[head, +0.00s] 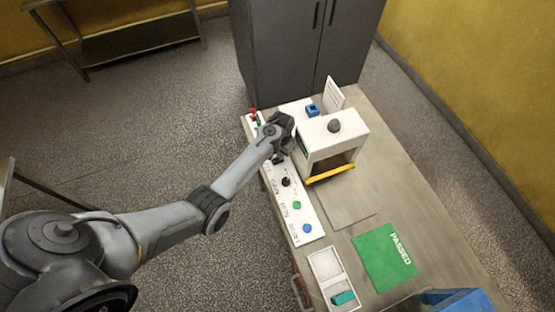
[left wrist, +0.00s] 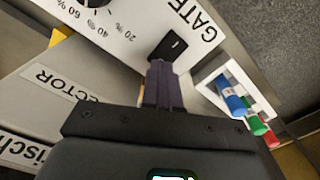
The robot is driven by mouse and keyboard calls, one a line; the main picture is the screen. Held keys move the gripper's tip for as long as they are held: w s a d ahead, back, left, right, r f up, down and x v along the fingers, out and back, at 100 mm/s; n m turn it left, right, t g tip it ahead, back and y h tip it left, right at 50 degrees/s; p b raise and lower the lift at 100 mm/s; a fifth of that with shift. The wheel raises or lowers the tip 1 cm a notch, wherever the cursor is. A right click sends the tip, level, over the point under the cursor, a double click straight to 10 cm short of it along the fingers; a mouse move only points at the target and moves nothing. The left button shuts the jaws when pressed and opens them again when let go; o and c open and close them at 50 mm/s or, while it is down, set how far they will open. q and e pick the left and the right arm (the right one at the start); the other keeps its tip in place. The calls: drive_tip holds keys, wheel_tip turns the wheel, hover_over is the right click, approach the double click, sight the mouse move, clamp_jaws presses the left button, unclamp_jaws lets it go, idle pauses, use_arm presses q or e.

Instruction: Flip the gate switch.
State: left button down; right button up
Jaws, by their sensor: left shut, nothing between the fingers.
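The gate switch (left wrist: 168,47) is a small black rocker on a white panel in the left wrist view, beside the printed word GATE. In the head view the switch cannot be told apart from my gripper. My left gripper (left wrist: 161,68) is shut and empty, with its dark fingertips at the near edge of the switch. I cannot tell whether they touch it. In the head view my left gripper (head: 278,157) points down over the far part of the white control panel (head: 293,218). My right gripper is not in view.
A white machine housing (head: 318,139) with a yellow bar (head: 331,174) stands right of the gripper. A holder with blue, green and red pieces (left wrist: 230,94) is close to the fingers. A black knob (head: 286,182) and green mat (head: 372,251) lie nearer.

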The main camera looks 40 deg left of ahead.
use_arm(q)
drive_tip(key=shift+f+b, duration=0.55)
drive_tip(key=shift+f, duration=0.4)
drive_tip(key=shift+r, duration=0.15)
idle(0.3)
wheel_tip(320, 180, up, 3)
drive_tip(key=p, duration=0.3)
wheel_tip(320, 180, up, 4)
drive_tip(key=p, duration=0.4)
drive_tip(key=shift+p, duration=0.4)
